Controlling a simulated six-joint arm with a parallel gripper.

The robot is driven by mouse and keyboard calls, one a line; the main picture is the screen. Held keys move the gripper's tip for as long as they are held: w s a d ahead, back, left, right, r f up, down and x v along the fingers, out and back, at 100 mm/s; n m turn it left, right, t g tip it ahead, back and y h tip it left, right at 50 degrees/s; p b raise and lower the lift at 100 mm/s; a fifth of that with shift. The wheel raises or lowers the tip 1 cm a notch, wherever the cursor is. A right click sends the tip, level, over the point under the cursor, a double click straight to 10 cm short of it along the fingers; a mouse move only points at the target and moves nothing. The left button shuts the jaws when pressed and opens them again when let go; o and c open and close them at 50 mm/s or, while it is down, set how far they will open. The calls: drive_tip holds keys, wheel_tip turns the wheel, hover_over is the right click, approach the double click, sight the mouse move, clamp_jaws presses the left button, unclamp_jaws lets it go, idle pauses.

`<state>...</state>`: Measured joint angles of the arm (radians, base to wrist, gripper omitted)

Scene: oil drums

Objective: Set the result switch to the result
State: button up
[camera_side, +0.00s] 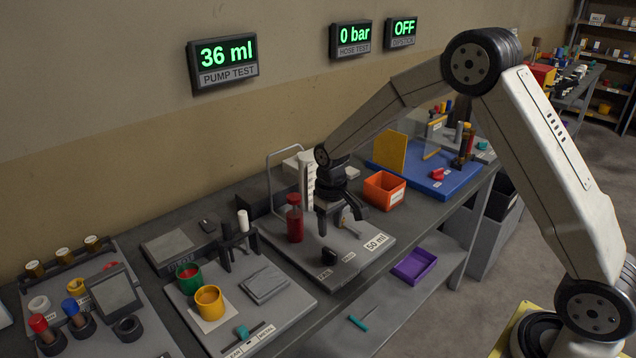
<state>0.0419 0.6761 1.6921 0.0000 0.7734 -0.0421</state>
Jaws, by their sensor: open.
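The pump test display (227,63) on the wall reads 36 ml. Below it is a grey board (290,243) with a 50 ml label (377,241). A small black knob (328,257) stands near the board's front edge, between two small labels that look like FAIL (325,275) and PASS (349,257); it seems to be the result switch, nearer the left label. My gripper (343,218) is open above the board, behind the knob and apart from it. A small metal-coloured part (346,217) shows between or behind its fingers. A red bottle (294,220) stands to its left.
An orange bin (384,190) and a blue board (455,175) lie to the right. At the left, another board holds a yellow cup (209,302), a green cup (188,275) and a teal slider knob (242,331). A purple tray (414,265) sits on the lower shelf.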

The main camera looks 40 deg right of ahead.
sight(330, 251)
drive_tip(key=shift+f, duration=3.9)
clamp_jaws()
